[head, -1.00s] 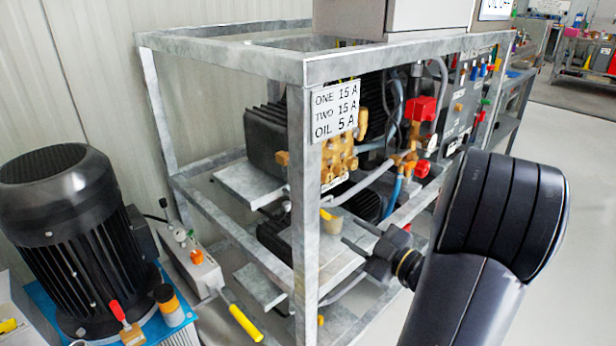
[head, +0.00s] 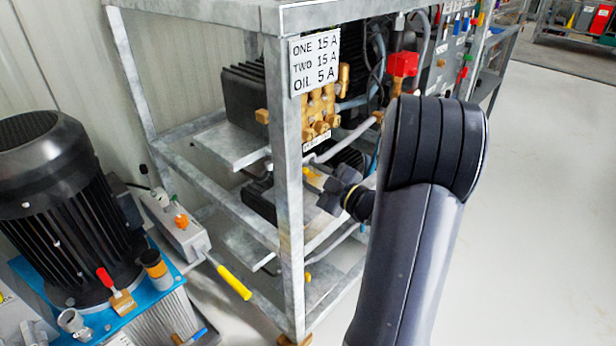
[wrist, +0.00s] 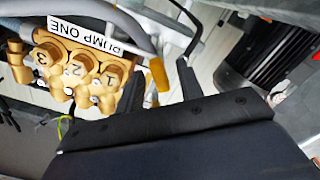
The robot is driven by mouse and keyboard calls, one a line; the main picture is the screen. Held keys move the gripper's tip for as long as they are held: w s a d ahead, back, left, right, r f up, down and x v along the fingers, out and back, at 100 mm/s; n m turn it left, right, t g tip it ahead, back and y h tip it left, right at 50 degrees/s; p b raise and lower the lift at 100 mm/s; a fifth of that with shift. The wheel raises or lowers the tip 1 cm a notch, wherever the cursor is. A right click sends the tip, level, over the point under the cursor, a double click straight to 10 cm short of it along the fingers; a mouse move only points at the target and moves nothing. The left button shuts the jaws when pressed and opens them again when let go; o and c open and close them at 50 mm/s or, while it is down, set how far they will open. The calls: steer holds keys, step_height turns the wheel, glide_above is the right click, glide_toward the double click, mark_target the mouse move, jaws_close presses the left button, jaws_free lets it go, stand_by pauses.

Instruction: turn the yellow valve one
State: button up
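The yellow valve handle (head: 314,178) sits below the brass pump block (head: 318,110), behind the front post of the rack. My gripper (head: 326,188) is right beside it, reaching in from the right, and partly covers it. The fingers of my gripper (wrist: 169,72) look apart. I cannot tell whether either touches the handle. The "PUMP ONE" label (wrist: 88,34) is on the brass block. The valve's body is mostly hidden.
The rack's grey front post (head: 289,200) stands just left of my gripper. A grey hose (head: 345,138) runs above it. A black motor (head: 60,190) on a blue base and a yellow-handled lever (head: 234,282) are at left. Open floor (head: 540,220) lies right.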

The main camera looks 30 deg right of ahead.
steer(key=shift+x, duration=0.85)
jaws_close()
